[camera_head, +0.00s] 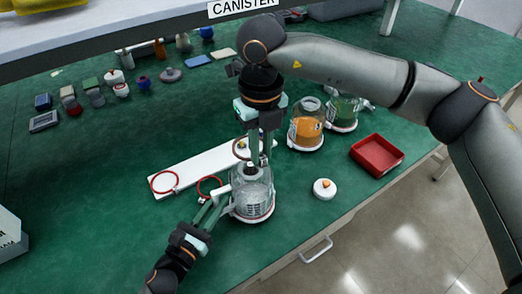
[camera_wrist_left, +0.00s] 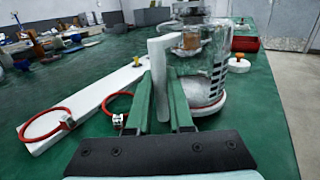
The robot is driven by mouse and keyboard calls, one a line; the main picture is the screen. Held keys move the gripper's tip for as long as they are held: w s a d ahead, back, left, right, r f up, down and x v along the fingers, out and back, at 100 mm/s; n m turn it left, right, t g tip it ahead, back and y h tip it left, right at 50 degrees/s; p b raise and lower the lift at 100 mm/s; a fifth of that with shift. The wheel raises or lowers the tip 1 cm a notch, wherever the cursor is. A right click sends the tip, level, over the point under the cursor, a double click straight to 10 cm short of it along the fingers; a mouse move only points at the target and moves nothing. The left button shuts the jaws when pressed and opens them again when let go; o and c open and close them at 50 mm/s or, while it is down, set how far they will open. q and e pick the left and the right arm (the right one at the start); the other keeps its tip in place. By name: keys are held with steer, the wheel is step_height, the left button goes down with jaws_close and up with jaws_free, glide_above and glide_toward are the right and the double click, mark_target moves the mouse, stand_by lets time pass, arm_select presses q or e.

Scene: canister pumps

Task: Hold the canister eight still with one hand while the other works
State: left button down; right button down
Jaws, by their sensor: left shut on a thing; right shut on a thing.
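A clear canister with a white base ring (camera_head: 252,200) stands upright on the green bench; it fills the centre right of the left wrist view (camera_wrist_left: 203,85). I cannot read a number on it. My left gripper (camera_head: 220,198) reaches in from the lower left, shut on the canister's white upright handle (camera_wrist_left: 160,72). My right gripper (camera_head: 260,158) points down from above, directly over the canister's top. It is shut on a small part there, mostly hidden by the fingers.
A white board (camera_head: 190,166) with red rings (camera_head: 164,182) lies behind left. A white lid with an orange knob (camera_head: 324,189) and a red tray (camera_head: 377,155) lie right, near the bench edge.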

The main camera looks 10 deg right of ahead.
steer(key=shift+r, duration=0.65)
arm_select(q)
steer(key=c, duration=0.7)
jaws_free()
steer(key=shift+c, duration=0.2)
steer(key=v, duration=1.2)
steer(key=shift+s, duration=0.1)
arm_select(e)
steer(key=shift+s, duration=0.1)
